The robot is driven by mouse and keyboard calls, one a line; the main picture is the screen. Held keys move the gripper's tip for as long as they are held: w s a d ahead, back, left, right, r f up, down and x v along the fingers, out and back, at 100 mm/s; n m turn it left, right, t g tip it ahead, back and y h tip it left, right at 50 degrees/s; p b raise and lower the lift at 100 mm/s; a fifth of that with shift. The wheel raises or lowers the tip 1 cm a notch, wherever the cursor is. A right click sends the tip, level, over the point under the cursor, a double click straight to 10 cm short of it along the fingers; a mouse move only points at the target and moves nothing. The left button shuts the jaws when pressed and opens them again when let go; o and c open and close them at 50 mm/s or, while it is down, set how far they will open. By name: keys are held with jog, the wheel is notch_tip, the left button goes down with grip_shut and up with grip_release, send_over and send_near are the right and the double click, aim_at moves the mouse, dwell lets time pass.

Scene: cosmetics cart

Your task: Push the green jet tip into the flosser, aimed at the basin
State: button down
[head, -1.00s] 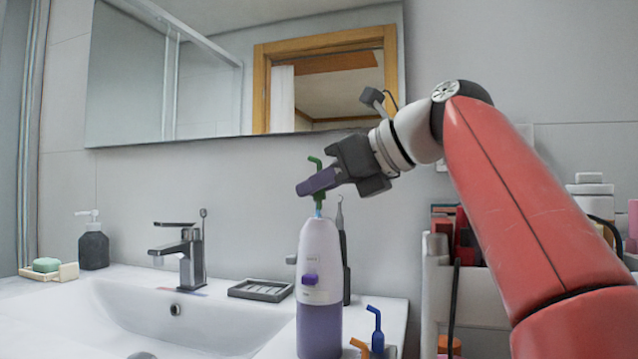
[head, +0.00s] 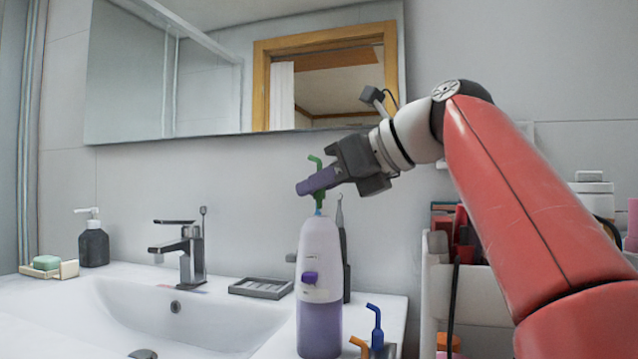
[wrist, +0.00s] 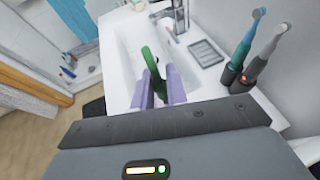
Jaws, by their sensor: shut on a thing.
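The green jet tip (head: 315,163) is held in my gripper (head: 318,182), its hooked nozzle sticking up above the purple fingers. In the wrist view the green tip (wrist: 155,70) lies between the two fingers (wrist: 164,88), and its bend points up the picture, toward the basin (wrist: 130,45). The flosser (head: 320,260), white above and purple below, stands upright on the counter under my gripper. A light blue piece shows at its top, right below the green tip. I cannot tell whether the tip is seated in it. The basin (head: 110,305) is to the left of the flosser.
A blue tip (head: 376,325) and an orange tip (head: 360,346) stand right of the flosser. A dark toothbrush (head: 345,260) is close behind it. A cart (head: 436,290) stands right.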

jog(key=shift+f+b, duration=0.9)
jog(key=shift+f, duration=0.3)
jog(key=c, duration=1.3)
grip_release()
jog(key=p+v, duration=0.1)
jog(key=v, duration=0.6)
jog(key=shift+s+d+r+p, duration=0.2)
jog(key=shift+s+d+p, duration=0.1)
jog(key=shift+p, duration=0.1)
